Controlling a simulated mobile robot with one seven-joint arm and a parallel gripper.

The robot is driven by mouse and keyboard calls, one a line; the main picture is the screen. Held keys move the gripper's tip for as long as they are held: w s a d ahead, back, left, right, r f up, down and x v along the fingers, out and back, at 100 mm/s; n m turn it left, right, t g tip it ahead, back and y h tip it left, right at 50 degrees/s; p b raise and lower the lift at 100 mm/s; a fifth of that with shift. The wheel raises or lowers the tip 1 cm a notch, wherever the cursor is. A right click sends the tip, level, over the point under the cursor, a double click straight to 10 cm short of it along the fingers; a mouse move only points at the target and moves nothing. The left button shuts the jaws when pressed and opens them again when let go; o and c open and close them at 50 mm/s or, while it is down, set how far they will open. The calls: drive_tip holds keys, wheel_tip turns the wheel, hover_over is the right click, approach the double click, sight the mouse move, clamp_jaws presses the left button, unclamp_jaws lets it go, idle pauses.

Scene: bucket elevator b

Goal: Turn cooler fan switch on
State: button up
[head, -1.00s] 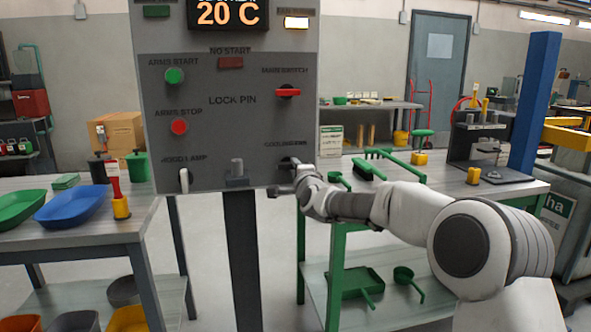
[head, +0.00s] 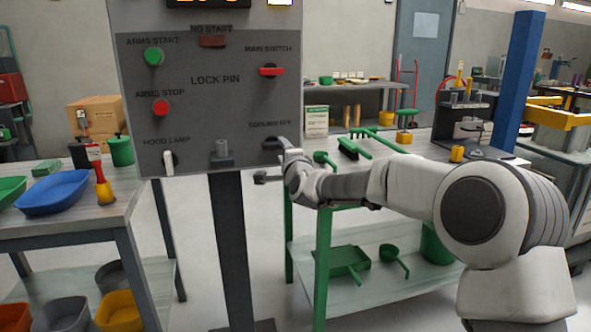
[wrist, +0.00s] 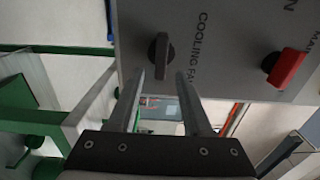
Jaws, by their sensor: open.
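The cooling fan switch (head: 272,144) is a dark knob at the lower right of the grey control panel (head: 215,95), partly hidden by my gripper in the head view. In the wrist view the black knob (wrist: 161,55) stands beside the "COOLING FAN" label, its long side running up and down the picture. My gripper (head: 268,161) is at the panel's lower right corner. In the wrist view my gripper (wrist: 160,75) is open and empty. Its two fingertips lie on either side of the knob's line, just below it in the picture. I cannot tell whether they touch it.
The red main switch (head: 271,71) is above the fan switch. The hood lamp switch (head: 168,161), red arms stop button (head: 161,107) and lock pin (head: 222,152) are further left. A green-legged table (head: 380,250) stands behind my arm. A left table (head: 75,230) holds trays.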

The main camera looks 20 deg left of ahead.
drive_tip(key=p+v, duration=0.1)
drive_tip(key=v, duration=1.3)
drive_tip(key=shift+p, duration=0.4)
drive_tip(key=shift+s, duration=0.15)
